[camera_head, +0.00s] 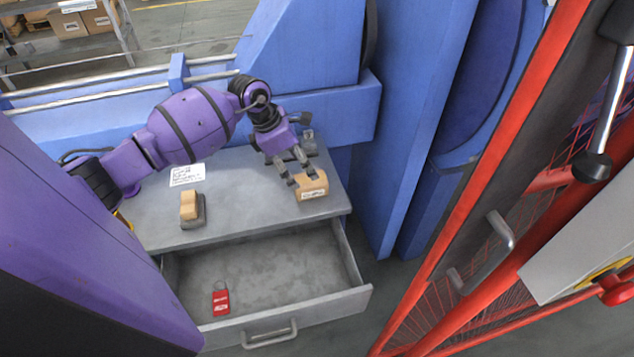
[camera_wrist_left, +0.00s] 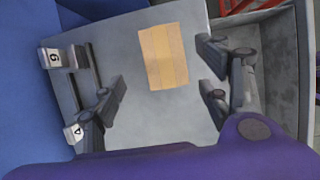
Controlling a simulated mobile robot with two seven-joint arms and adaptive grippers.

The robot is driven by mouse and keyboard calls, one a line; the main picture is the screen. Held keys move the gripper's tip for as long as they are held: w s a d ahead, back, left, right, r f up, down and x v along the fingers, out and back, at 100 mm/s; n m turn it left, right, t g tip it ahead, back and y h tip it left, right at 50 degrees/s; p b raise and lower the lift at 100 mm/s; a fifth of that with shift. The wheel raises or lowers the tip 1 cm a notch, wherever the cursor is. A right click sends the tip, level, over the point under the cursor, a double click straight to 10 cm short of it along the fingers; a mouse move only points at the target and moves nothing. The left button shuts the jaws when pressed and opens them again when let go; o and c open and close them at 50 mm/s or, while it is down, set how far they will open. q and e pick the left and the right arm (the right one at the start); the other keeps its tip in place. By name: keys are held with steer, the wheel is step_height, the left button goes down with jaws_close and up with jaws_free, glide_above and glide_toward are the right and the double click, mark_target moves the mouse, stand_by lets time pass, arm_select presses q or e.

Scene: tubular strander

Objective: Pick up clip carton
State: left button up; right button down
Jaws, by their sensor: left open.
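The clip carton, a small tan box (camera_head: 313,186) with a pale label on its front, rests on the grey cabinet top (camera_head: 245,188) near its right front corner. My left gripper (camera_head: 301,177) is over the carton, pointing down with its fingers apart. In the left wrist view the carton (camera_wrist_left: 164,56) lies between and a little beyond the open fingers (camera_wrist_left: 165,80), with a paler band across it. Gaps show on both sides of it, and nothing is held. My right gripper is not in view.
A tan-topped grey block (camera_head: 190,207) and a white paper (camera_head: 187,174) lie left on the cabinet top. The open drawer (camera_head: 357,296) below holds a red item (camera_head: 221,301). Grey marked pieces (camera_wrist_left: 60,56) stand behind the carton. A red gate (camera_head: 492,150) rises at right.

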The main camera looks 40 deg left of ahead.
mark_target(309, 179)
arm_select(q)
steer(key=x, duration=0.7)
steer(key=shift+s+d+p, duration=0.1)
steer(key=shift+d+p, duration=0.2)
steer(key=shift+d, duration=0.1)
steer(key=shift+c, duration=0.5)
steer(key=c, duration=1.4)
steer(key=shift+o, duration=0.2)
